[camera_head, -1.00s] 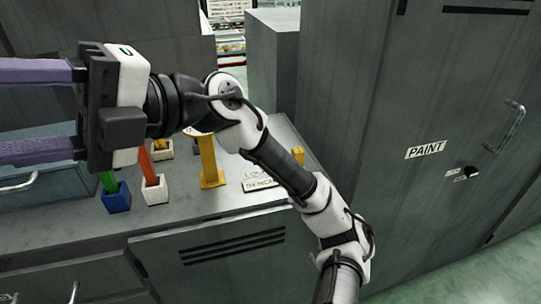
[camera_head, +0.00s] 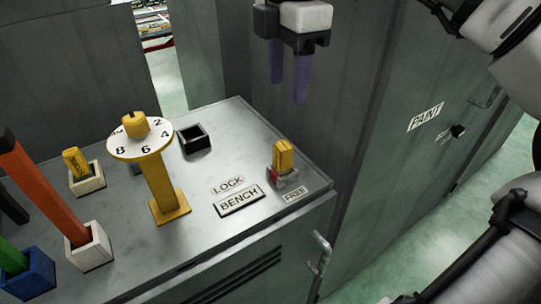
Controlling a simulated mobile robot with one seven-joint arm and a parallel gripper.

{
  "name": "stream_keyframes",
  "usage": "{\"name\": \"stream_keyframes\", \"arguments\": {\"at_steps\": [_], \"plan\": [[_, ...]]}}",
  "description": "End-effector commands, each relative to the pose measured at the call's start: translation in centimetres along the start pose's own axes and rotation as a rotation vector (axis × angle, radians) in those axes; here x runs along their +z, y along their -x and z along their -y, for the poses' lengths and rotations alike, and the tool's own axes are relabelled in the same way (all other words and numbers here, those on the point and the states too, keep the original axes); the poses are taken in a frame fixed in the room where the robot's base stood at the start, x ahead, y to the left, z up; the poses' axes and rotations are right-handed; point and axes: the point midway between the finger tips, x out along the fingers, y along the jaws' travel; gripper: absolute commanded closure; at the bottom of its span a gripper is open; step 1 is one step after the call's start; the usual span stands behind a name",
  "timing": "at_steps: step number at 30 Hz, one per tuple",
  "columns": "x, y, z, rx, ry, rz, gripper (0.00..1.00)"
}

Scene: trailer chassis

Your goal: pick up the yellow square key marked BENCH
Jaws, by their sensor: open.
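A yellow square key-like block (camera_head: 284,155) stands upright in a small grey and red fitting near the bench's right edge, between the LOCK and FREE labels and beside the BENCH plate (camera_head: 240,201). Another yellow block (camera_head: 75,162) with dark marking sits tilted in a white holder at the left. The lettering on both is too small to read, so I cannot tell which is marked BENCH. My gripper (camera_head: 289,90) is open and empty, its purple fingers pointing down, above and apart from the right yellow block.
A yellow post with a white numbered dial (camera_head: 140,139) stands on the grey bench top. An empty black square holder (camera_head: 194,139) is behind it. Orange and green bars stand in holders (camera_head: 90,248) at the left. A PAINT cabinet (camera_head: 425,117) rises at the right.

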Motion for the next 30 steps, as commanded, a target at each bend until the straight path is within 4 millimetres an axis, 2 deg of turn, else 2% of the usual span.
{"name": "stream_keyframes", "arguments": {"at_steps": [4, 12, 20, 30], "plan": [[0.4, -1.6, 0.3, -0.011, -0.023, 0.012, 0.49], [0.4, -6.7, 0.3, -0.010, -0.018, 0.008, 0.49], [0.3, -8.8, 0.2, -0.008, -0.016, 0.009, 0.49], [-0.1, -13.3, 0.0, -0.007, -0.016, 0.007, 0.49]]}}
